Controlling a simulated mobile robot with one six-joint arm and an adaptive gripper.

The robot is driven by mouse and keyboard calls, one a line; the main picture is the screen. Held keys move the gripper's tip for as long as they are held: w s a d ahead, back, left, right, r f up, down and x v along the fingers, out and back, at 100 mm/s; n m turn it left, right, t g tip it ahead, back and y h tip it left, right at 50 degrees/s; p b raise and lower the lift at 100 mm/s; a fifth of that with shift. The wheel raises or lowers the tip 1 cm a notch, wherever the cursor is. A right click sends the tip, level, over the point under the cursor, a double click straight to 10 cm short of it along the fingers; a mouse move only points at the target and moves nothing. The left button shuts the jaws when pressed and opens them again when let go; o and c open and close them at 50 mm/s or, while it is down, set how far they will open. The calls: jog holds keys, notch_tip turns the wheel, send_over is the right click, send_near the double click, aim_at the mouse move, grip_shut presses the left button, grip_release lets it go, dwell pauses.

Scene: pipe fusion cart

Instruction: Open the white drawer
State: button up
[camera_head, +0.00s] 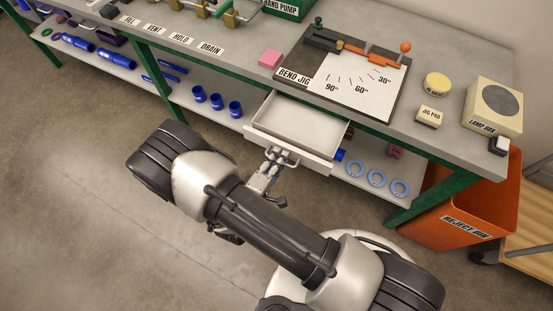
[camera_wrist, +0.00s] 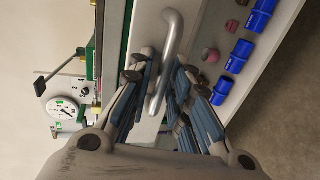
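The white drawer (camera_head: 299,122) is pulled partway out from under the bench top. Its tray looks empty in the head view. Its grey bar handle (camera_wrist: 172,38) crosses the drawer's white front (camera_wrist: 146,24) in the wrist view. My gripper (camera_head: 275,158) is at the front of the drawer in the head view. In the wrist view my gripper (camera_wrist: 164,72) has its fingers on both sides of the handle and looks closed around it. Part of the handle is hidden behind the fingers.
Blue rings (camera_head: 377,177) and blue fittings (camera_head: 216,101) sit on the lower shelf. An orange reject bin (camera_head: 475,205) stands right. Floor at left is clear.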

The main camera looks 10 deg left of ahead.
jog(key=v, duration=1.2)
